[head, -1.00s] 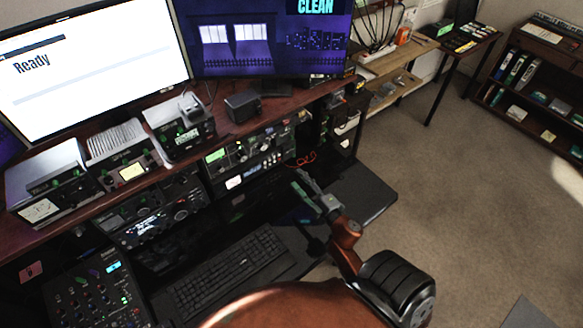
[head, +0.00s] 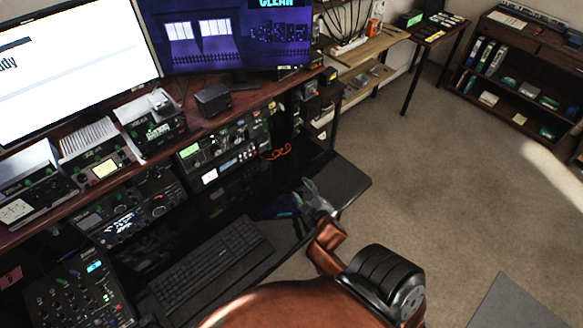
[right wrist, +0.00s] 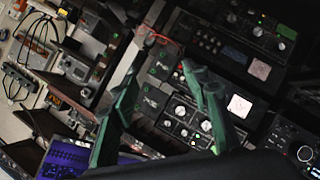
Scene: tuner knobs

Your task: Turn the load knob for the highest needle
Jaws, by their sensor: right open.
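My right gripper (head: 304,190) is open and empty, over the dark lower desk to the right of the keyboard, apart from the radio gear. Its two green fingers stand spread in the right wrist view (right wrist: 163,74). Beyond them is a rack of black radio units with knobs (right wrist: 185,122) and pale square meter panels (right wrist: 239,105). In the head view this rack (head: 225,150) is under the shelf. Another unit with a white needle meter (head: 14,210) stands on the shelf at far left. Knob labels and needle positions are too small to read, so I cannot tell which knob is load.
A keyboard (head: 212,262) and a mixer (head: 78,298) lie on the lower desk. Monitors (head: 225,40) stand above the shelf. Orange cables (head: 278,152) hang at the rack's right end. Open carpet (head: 440,185) is on the right.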

